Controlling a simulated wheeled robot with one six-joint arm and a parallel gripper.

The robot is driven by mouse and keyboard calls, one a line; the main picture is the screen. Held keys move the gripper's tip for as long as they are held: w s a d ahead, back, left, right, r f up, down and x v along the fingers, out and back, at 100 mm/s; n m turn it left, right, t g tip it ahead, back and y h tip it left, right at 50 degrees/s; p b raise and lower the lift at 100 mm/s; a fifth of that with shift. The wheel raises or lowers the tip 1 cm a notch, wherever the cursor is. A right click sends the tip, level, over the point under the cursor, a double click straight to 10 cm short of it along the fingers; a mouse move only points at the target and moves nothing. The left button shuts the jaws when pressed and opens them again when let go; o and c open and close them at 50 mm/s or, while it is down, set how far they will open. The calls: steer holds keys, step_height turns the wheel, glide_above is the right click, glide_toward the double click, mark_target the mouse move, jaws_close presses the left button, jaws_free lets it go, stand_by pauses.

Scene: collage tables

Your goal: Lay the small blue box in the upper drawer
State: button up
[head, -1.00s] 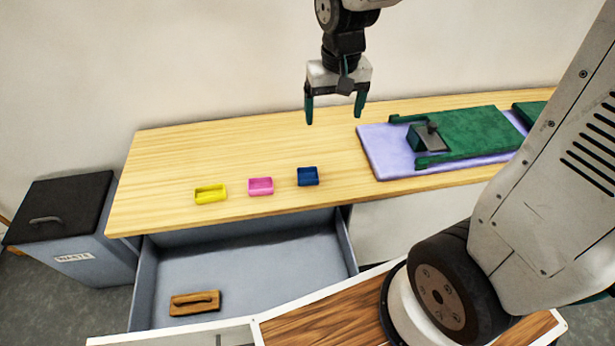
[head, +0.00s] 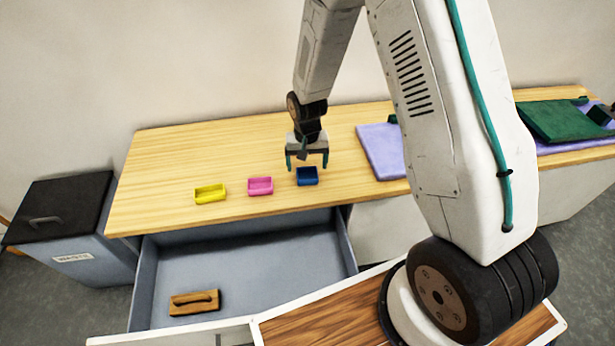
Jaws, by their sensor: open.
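The small blue box (head: 307,178) is an open-topped tray on the wooden tabletop, at the right end of a row of small boxes. My gripper (head: 307,164) is open and points down just above and behind the blue box, with its fingertips near the box's far edge. I cannot tell whether they touch it. The upper drawer (head: 245,268) is pulled out below the table's front edge.
A pink box (head: 260,186) and a yellow box (head: 210,194) stand left of the blue one. A lilac mat (head: 381,152) and a green board (head: 562,120) lie at the right, partly behind my arm. A waste bin (head: 75,240) stands at the left.

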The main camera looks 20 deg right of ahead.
mark_target(307, 178)
step_height(307, 178, down, 5)
steer(key=shift+w+d+r, duration=0.1)
steer(key=shift+r, duration=0.05)
steer(key=c, duration=1.1)
steer(key=shift+r, duration=0.1)
steer(key=shift+c, duration=0.2)
